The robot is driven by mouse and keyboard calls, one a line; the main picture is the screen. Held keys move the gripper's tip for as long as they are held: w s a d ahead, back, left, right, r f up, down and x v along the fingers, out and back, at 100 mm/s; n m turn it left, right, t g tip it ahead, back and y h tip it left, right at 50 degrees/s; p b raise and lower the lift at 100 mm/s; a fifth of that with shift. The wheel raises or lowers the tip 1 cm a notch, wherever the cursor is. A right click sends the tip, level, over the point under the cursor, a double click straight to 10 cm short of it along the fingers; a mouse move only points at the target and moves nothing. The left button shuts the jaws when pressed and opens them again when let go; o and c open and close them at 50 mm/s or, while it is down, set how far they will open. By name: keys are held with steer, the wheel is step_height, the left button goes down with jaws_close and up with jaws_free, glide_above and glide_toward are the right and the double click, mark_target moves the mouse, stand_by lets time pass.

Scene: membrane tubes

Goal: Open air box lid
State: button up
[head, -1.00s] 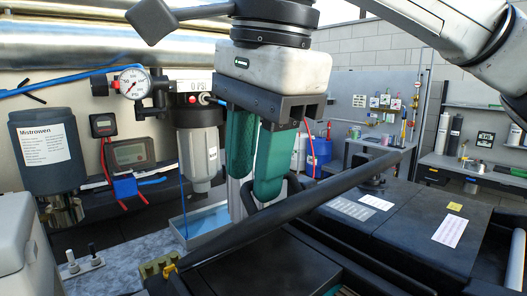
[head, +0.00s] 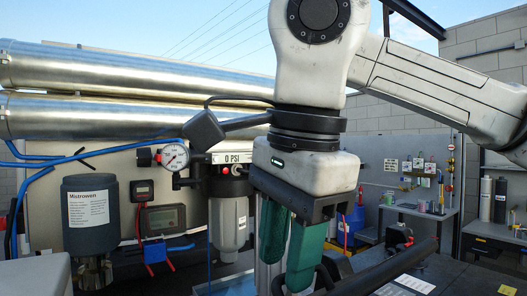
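My gripper (head: 287,268) hangs down in the middle of the head view, a pale body with two green fingers. The fingers overlap in this view, so the gap between them cannot be judged. A curved black part like a handle (head: 325,277) shows just right of the fingertips; I cannot tell whether they touch it. A flat dark surface with white labels (head: 455,274), possibly the air box lid, lies at the lower right, mostly cut off by the frame. No open gap under it is visible. A black bar (head: 395,268) slants across in front of it.
A clear-bodied filter housing (head: 229,222) stands close left of my gripper. A pressure gauge (head: 175,157), a grey canister (head: 90,215) and digital meters (head: 163,220) are further left. Large metal pipes (head: 110,75) run behind. A workbench (head: 425,213) stands at the back right.

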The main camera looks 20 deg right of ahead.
steer(key=shift+w+r+p, duration=0.3)
steer(key=shift+r+p, duration=0.2)
steer(key=shift+r, duration=0.2)
steer(key=w+a+r, duration=0.1)
steer(key=w+r, duration=0.3)
steer(key=r, duration=0.4)
steer(key=shift+w+r, duration=0.2)
steer(key=shift+w, duration=0.05)
steer(key=shift+s, duration=0.1)
stand_by(0.6)
